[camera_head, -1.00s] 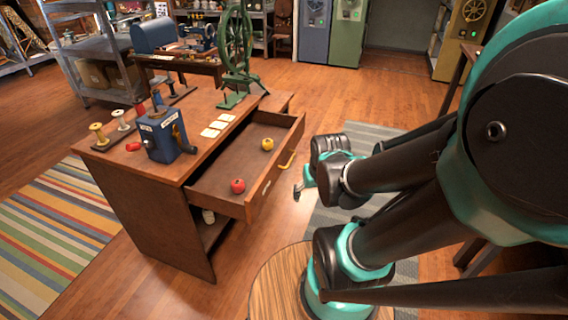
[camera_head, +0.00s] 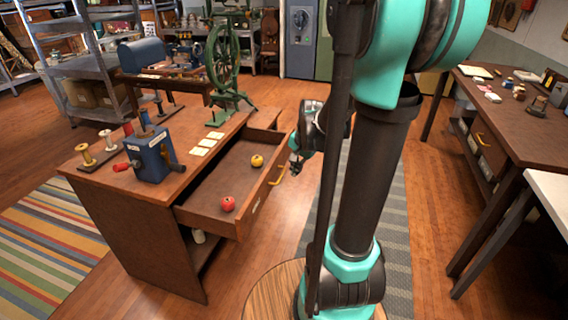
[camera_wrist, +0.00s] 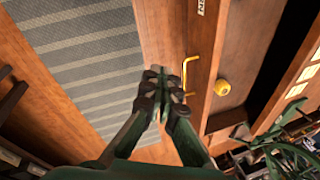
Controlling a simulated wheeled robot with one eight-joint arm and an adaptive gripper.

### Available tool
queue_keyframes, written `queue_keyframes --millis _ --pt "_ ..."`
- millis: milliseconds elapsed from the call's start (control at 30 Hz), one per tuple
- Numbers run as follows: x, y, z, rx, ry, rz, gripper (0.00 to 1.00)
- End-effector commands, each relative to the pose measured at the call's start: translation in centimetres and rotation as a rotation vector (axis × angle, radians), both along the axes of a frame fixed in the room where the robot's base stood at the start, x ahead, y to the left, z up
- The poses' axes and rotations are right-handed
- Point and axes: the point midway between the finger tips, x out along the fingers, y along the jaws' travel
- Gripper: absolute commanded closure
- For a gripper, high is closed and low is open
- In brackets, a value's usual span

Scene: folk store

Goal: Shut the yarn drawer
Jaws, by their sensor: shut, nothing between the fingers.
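The yarn drawer (camera_head: 262,205) stands pulled out from the right side of the wooden cabinet (camera_head: 130,215). A red yarn ball (camera_head: 227,204) and a yellow yarn ball (camera_head: 257,160) lie inside it. Its front carries a yellow handle (camera_head: 278,176), which also shows in the wrist view (camera_wrist: 186,74). My gripper (camera_head: 295,168) is shut and empty, just right of the drawer front near the handle's far end. In the wrist view my gripper (camera_wrist: 157,75) has its fingertips together beside the handle. I cannot tell whether they touch the drawer front.
A blue hand-cranked device (camera_head: 150,155), thread spools (camera_head: 107,140), pale cards (camera_head: 203,147) and a green spinning wheel (camera_head: 222,60) stand on the cabinet. A wooden table (camera_head: 500,110) is at right. A grey striped rug (camera_head: 385,190) lies on the open floor right of the drawer.

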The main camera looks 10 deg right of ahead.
Motion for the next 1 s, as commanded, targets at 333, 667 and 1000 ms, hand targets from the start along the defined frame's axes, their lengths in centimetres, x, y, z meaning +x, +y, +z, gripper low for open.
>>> queue_keyframes --millis 333,667,1000 --pt "12.0 -3.9 -1.3 0.262 0.163 -0.614 1.00" --pt "19.4 -7.7 -4.3 0.434 0.312 -1.062 1.00" --pt "20.7 -7.8 -6.3 0.459 0.341 -1.138 1.00"
